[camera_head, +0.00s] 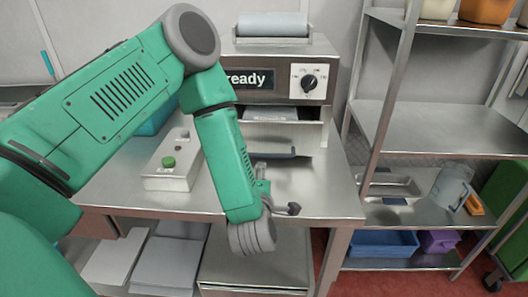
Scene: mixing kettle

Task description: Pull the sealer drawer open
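The sealer (341,62) is a metal machine with a "ready" display, a dial and a roll on top, standing at the back of the steel table. Its drawer (304,138) is below the dial panel, with a dark bar handle (284,153) across the front. I cannot tell whether it is fully closed. My green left arm partly covers the sealer's left side. My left gripper (278,190) is at the wrist, just in front of and below the handle and apart from it. Its fingers look spread and empty; part is hidden by the forearm. My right gripper is not in view.
A box with a green button (167,182) stands on the table left of my forearm. A steel shelf rack (440,130) stands right, holding a clear jug (450,187) and a blue bin (378,245). The tabletop right of the gripper is clear.

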